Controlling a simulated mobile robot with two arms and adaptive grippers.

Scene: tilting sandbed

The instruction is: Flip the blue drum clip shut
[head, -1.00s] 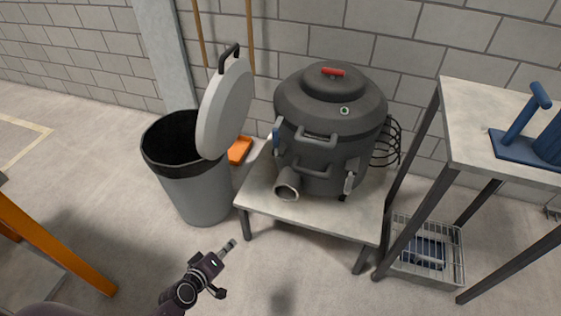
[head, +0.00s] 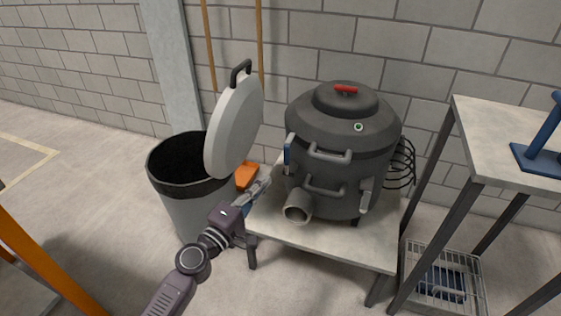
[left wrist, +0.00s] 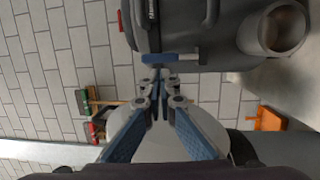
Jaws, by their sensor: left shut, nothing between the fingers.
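The dark grey drum (head: 335,175) stands on a low table, its lid on with a red handle. The blue clip (head: 288,155) is on the drum's left side. In the left wrist view the blue clip (left wrist: 158,58) sits against the drum wall with a short grey rod beside it. I cannot tell how far it stands open. My left gripper (head: 266,183) is shut and empty, just left of the drum and below the clip. In the left wrist view its fingertips (left wrist: 160,78) are close to the clip; contact is unclear. My right gripper is not in view.
A grey bin (head: 192,205) with a raised pale lid (head: 235,125) stands left of my gripper. A hose port (head: 298,207) juts from the drum's front. The low table's (head: 330,238) front is bare. A taller table (head: 510,140) stands right.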

